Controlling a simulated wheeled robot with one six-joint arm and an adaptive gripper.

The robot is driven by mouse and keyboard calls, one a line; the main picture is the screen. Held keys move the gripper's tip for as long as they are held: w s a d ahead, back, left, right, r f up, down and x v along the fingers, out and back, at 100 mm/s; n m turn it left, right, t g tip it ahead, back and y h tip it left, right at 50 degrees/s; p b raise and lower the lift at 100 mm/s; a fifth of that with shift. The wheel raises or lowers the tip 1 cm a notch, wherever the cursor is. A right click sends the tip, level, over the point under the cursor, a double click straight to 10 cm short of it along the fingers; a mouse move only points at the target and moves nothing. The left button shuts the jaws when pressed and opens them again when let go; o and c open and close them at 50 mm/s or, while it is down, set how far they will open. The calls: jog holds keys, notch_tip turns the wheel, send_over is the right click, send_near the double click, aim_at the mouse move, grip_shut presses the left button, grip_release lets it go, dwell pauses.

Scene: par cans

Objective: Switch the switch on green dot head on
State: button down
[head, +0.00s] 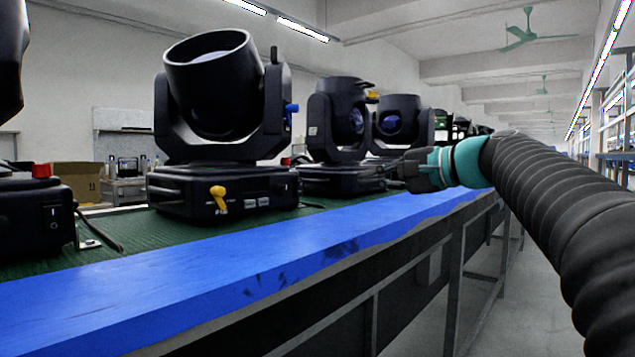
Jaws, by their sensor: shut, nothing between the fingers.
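Several black moving-head lights stand in a row on a bench. The nearest whole head (215,100) has a yellow plug (218,197) on its base. A second head (340,120) stands behind it, and a third head (402,125) is farther along. A small green patch (441,117) shows beyond the third head; I cannot tell whether it is a green dot. A rocker switch (54,211) shows on the cut-off base at the far left. My gripper (390,172) is shut and empty, pointing left close to the second head's base. Contact cannot be told.
The bench has a green top (110,262) and a blue front edge (250,270). Black cables lie between the bases. A cardboard box (77,182) stands behind the row at left. The aisle floor (540,290) at right is clear beyond my arm.

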aim_at(303, 182)
jog(key=shift+a, duration=0.1)
jog(key=shift+w, duration=0.15)
jog(key=x, duration=0.9)
jog(key=r+p+x, duration=0.1)
jog(key=x, duration=0.3)
jog(key=shift+w+a, duration=0.15)
jog(key=shift+a, duration=0.1)
jog(key=shift+r, duration=0.1)
